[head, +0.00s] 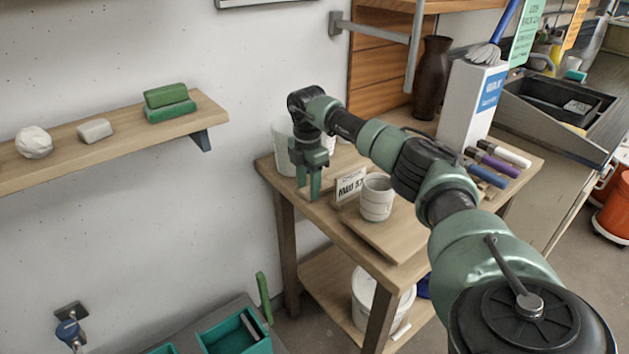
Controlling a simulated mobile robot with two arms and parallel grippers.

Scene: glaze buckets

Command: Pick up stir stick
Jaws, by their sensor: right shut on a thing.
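My right gripper (309,184) points down at the left back part of the small wooden table, in front of a pale bucket (282,150). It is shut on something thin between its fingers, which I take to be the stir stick. The stick itself is too small or too hidden behind the green fingers to make out. The gripper also hides part of the bucket. My left gripper is not in view.
A small sign (349,186) and a ribbed cup (376,197) stand right of the gripper on the table (400,238). Markers (490,165), a white box (468,110) and a dark vase (432,78) are farther right. A wall shelf (70,150) is at left.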

